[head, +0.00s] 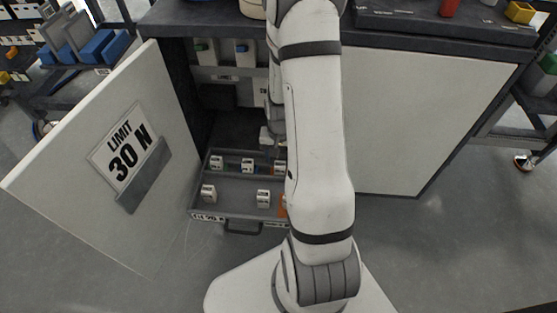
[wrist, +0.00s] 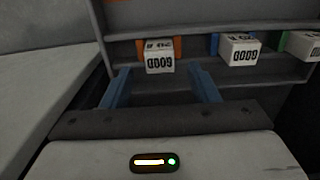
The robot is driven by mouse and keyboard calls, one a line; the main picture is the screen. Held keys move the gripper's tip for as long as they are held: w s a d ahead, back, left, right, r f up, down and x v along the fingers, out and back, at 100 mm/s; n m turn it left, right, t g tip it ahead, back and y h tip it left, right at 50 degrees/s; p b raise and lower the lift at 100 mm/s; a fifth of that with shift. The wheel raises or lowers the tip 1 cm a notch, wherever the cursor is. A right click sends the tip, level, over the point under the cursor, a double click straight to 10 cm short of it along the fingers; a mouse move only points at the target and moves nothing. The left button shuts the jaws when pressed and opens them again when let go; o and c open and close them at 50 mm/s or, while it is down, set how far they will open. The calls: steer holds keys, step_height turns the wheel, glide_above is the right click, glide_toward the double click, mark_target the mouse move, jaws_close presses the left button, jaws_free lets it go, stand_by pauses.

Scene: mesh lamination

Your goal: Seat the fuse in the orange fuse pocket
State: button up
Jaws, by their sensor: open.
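My gripper (wrist: 159,82) shows two blue fingers in the wrist view, open with nothing between them. A white fuse (wrist: 159,62), its "GOOD" label upside down, lies just beyond the fingertips. An orange pocket or holder (wrist: 176,46) shows behind that fuse. Orange parts show at the drawer's right, partly behind my arm. My arm hides the panel's right side, so I cannot see an orange pocket there.
The cabinet's left door (head: 70,190), marked "LIMIT 30 N", stands open beside the drawer (head: 235,190). The inner panel (head: 221,73) carries green and blue pockets. The wrist view also shows fuses by blue (wrist: 240,52) and green (wrist: 302,46) holders.

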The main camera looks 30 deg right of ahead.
step_height(320, 180, up, 7)
steer(key=p, duration=0.2)
step_height(320, 180, up, 11)
steer(key=n, duration=0.3)
glide_above(280, 164)
steer(key=s+a, duration=0.3)
steer(key=a, duration=0.4)
steer(key=s+a+r+n+t, duration=0.1)
steer(key=s+a+r+n, duration=0.2)
steer(key=s+a+r, duration=0.3)
steer(key=s+r, duration=0.2)
steer(key=s, duration=0.1)
steer(key=shift+r+n, duration=0.2)
steer(key=shift+n, duration=0.2)
